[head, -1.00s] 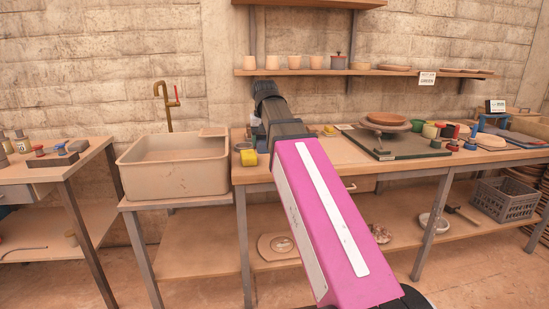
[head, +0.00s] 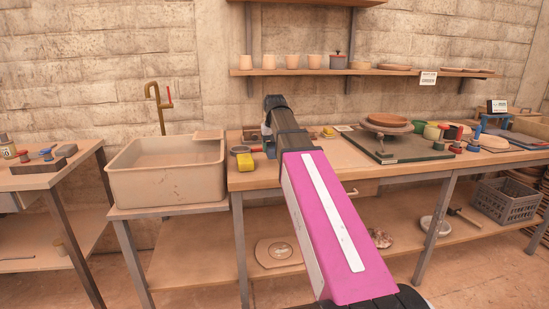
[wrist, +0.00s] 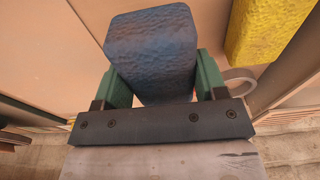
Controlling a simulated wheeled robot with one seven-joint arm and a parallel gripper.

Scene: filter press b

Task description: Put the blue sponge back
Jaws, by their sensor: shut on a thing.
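A blue sponge (wrist: 152,52) fills the middle of the wrist view, between the two green fingers of my gripper (wrist: 165,82). My gripper is shut on it. In the head view, my gripper (head: 270,143) is at the left end of the workbench, beside a yellow sponge (head: 246,161); the blue sponge is mostly hidden there by my arm. The yellow sponge also shows at the upper right of the wrist view (wrist: 265,28), apart from the blue one. I cannot tell whether the blue sponge touches the bench.
A sink basin (head: 165,172) stands left of the workbench (head: 345,163). A turntable with a plate (head: 387,121) sits on a dark board (head: 400,146). Cups and jars stand at the bench's right, and a shelf (head: 365,72) with several cups is above.

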